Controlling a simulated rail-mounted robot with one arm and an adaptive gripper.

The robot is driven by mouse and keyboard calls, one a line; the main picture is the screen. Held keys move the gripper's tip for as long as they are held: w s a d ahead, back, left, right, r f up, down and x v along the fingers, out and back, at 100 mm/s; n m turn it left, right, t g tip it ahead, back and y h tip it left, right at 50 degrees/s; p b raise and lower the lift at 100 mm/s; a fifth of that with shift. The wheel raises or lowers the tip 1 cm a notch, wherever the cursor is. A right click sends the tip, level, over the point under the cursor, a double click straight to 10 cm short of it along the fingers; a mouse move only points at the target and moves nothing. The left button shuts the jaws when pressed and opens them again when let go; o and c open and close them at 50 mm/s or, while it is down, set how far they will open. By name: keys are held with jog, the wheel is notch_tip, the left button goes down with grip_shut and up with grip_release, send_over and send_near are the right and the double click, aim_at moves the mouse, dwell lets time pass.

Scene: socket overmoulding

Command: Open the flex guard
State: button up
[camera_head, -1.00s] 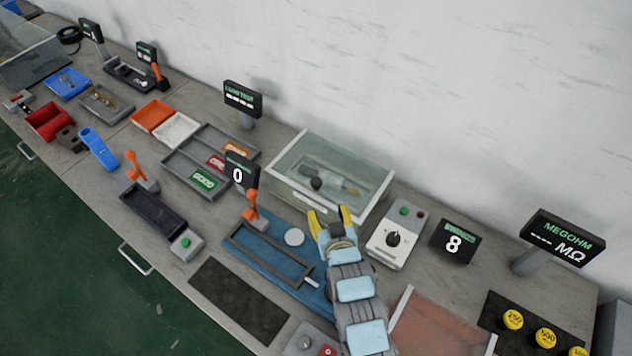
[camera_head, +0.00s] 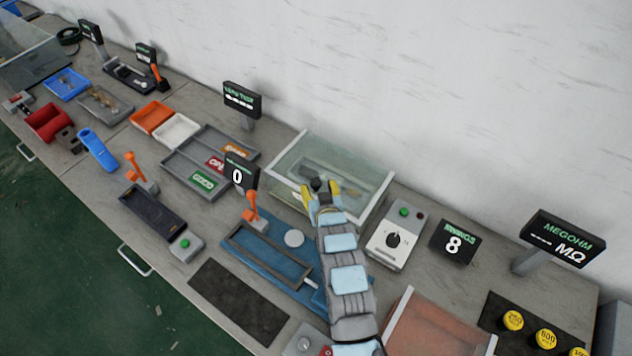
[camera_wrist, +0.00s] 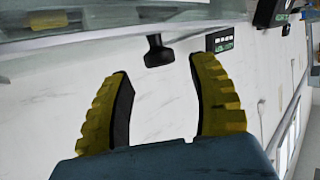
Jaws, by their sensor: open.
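The flex guard is a clear glass-like box (camera_head: 362,170) with a pale rim, standing at the back of the bench against the wall. A dark knob (camera_head: 318,185) sits on its front side. My gripper (camera_head: 321,190) is at the knob, with its yellow fingers spread to either side of it in the head view. In the wrist view the open fingers (camera_wrist: 160,95) are empty, and the black knob (camera_wrist: 158,50) is just beyond their tips, roughly centred between them. The guard's clear panel (camera_wrist: 90,22) crosses the top of that view. The guard looks closed.
A grey control box (camera_head: 396,238) with a dial and a display reading 8 (camera_head: 453,242) stand to the right. A blue fixture (camera_head: 262,262) with an orange lever lies in front. A counter reading 0 (camera_head: 241,172) stands to the left.

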aim_at(316, 182)
jog(key=shift+x, duration=1.85)
jog(key=shift+f, duration=0.1)
grip_shut()
